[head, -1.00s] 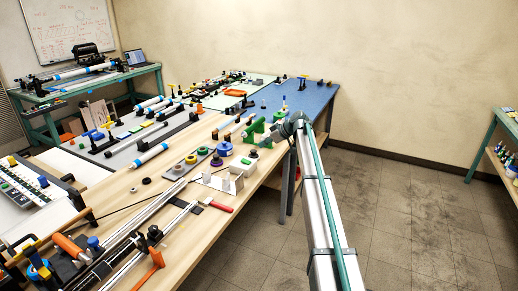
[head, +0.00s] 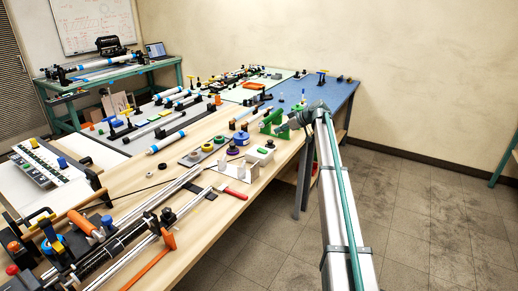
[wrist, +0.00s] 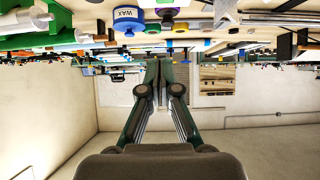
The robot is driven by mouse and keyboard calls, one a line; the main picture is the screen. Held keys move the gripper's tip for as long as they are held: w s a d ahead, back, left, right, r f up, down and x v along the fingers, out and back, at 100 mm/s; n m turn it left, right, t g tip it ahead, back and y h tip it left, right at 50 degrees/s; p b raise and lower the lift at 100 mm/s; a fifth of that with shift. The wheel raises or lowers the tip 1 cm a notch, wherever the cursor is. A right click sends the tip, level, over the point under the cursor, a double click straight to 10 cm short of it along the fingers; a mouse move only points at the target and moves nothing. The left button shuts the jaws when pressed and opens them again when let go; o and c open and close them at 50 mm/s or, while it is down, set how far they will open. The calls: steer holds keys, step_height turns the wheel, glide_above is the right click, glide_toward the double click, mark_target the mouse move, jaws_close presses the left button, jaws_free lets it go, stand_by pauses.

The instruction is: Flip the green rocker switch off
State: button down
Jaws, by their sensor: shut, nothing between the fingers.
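A small white box with a green piece on top (head: 262,151) stands near the right edge of the wooden bench; the piece is too small to tell whether it is the green rocker switch or which way it is tipped. My gripper (head: 283,129) is above and beyond this box, near the bench's right edge and beside a green bracket. In the wrist view, which looks upside down, my gripper's fingers (wrist: 160,75) are together and empty. They touch nothing that I can see. No rocker switch can be made out in the wrist view.
The green bracket (head: 270,122) stands close to my gripper. A blue tub labelled WAX (wrist: 128,18) shows in the wrist view. A red-handled tool (head: 232,191) and metal rails (head: 150,205) lie nearer. Open floor (head: 420,215) is right of the bench.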

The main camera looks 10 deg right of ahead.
steer(key=p, duration=0.3)
glide_above(262, 151)
steer(key=w+d, duration=0.1)
steer(key=w, duration=0.1)
step_height(262, 151, down, 6)
steer(key=shift+s+r, duration=0.15)
steer(key=shift+r, duration=0.1)
step_height(262, 151, down, 3)
steer(key=shift+a+f+p, duration=0.1)
steer(key=shift+p, duration=0.6)
steer(key=shift+a+f, duration=0.1)
steer(key=shift+f, duration=0.45)
